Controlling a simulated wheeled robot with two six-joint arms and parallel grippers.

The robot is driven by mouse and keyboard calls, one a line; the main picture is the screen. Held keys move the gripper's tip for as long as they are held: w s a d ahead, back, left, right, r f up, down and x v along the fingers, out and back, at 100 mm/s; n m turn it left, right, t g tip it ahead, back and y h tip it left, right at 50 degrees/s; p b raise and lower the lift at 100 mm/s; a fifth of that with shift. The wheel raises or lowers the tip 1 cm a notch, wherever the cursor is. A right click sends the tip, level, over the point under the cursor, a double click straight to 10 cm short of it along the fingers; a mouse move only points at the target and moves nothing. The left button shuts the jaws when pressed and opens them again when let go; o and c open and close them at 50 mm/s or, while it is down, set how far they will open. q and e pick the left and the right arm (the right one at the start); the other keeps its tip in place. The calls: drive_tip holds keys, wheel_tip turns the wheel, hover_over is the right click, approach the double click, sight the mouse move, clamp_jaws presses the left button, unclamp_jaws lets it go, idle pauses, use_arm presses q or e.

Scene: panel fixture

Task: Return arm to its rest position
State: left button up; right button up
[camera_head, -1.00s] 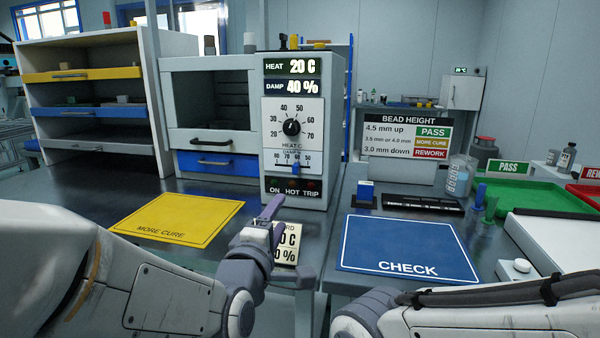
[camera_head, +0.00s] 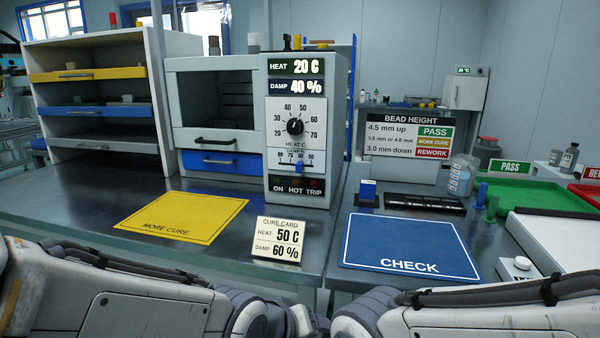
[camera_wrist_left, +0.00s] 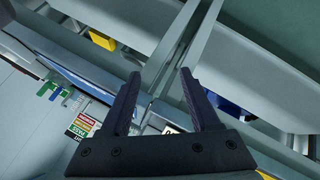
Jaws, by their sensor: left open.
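My left arm (camera_head: 120,300) lies low along the bottom left of the head view, and its gripper is out of sight there. In the left wrist view my left gripper (camera_wrist_left: 155,88) is open, with two dark fingers spread apart and nothing between them. My right arm (camera_head: 480,308) lies along the bottom right of the head view. My right gripper is not in view.
The oven (camera_head: 220,125) reads HEAT 20 C, DAMP 40 %. A cure card (camera_head: 278,240) reads 50 C, 60 %. A yellow MORE CURE mat (camera_head: 180,215) and blue CHECK mat (camera_head: 405,242) lie bare. Green (camera_head: 535,195) and red (camera_head: 585,192) trays stand right.

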use_arm(q)
drive_tip(key=s+a+f+m+g+y, duration=0.2)
drive_tip(key=s+a+m+g, duration=0.1)
drive_tip(key=s+m, duration=0.3)
drive_tip(key=s+a+f+m+g+y, duration=0.2)
drive_tip(key=s+a+m+g, duration=0.15)
drive_tip(key=s, duration=0.45)
wheel_tip(320, 180, up, 27)
drive_tip(key=p, duration=2.7)
drive_tip(key=shift+s, duration=0.3)
